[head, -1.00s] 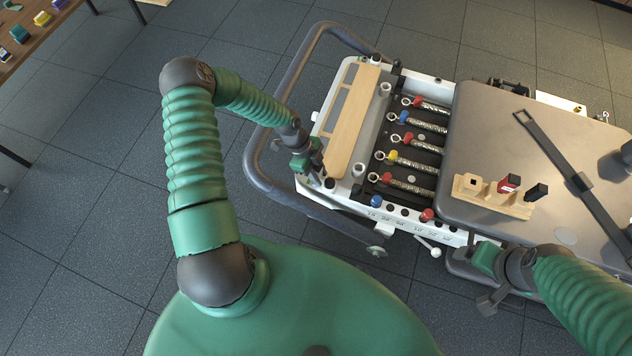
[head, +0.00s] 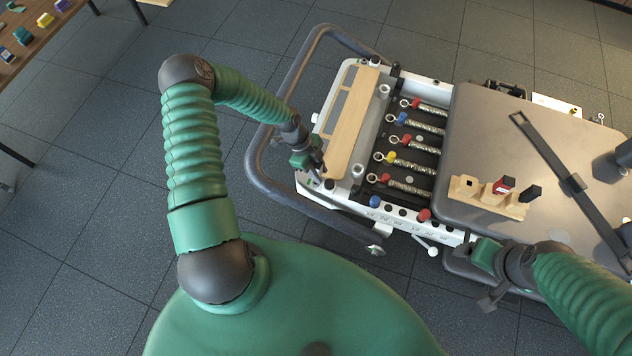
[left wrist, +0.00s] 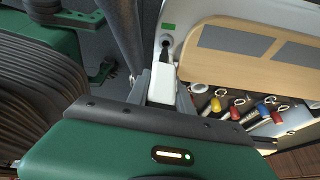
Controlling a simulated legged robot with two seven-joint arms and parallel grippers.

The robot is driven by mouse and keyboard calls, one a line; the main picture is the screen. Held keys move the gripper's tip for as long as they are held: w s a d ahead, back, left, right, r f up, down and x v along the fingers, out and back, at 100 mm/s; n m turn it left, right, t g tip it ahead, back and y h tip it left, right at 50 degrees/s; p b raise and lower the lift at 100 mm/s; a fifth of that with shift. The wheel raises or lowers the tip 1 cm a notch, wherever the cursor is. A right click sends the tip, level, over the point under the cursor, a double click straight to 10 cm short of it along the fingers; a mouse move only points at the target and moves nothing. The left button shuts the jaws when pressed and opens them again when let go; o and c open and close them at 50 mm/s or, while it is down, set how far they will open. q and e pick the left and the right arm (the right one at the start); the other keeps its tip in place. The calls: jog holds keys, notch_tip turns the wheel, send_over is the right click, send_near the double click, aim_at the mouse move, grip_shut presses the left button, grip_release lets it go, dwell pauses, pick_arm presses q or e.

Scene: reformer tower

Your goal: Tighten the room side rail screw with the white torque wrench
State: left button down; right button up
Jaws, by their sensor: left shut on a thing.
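My left gripper (head: 314,172) is at the near left corner of the reformer's white frame (head: 352,196). In the left wrist view my left gripper (left wrist: 160,90) is shut on the white torque wrench (left wrist: 162,84). The wrench's dark tip points at a round socket (left wrist: 166,42) in the white frame, at the near end of the wooden board. The screw itself is hidden or too small to make out, and I cannot tell whether the tip is seated in it. My right gripper (head: 486,256) is by the carriage's near edge; its fingers are unclear.
The wooden board (head: 352,122) lies across the frame beside springs with coloured ends (head: 410,162). A wooden holder (head: 474,194) with red and black items stands on the grey carriage (head: 490,130). A curved grey rail (head: 262,175) surrounds the frame's left end. A table (head: 35,48) is far left.

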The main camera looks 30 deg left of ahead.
aim_at(319, 164)
pick_arm(q)
notch_tip(319, 164, up, 4)
jog(key=p, duration=0.3)
jog(key=shift+r+p, duration=0.1)
jog(key=shift+p, duration=0.3)
jog(key=shift+r+n+t+p, duration=0.1)
jog(key=shift+n+t+p, duration=0.2)
jog(key=shift+n+p, duration=0.5)
jog(key=shift+w+n, duration=0.1)
jog(key=shift+n, duration=0.5)
jog(key=shift+f+n+t, duration=0.2)
jog(key=shift+n+t, duration=0.1)
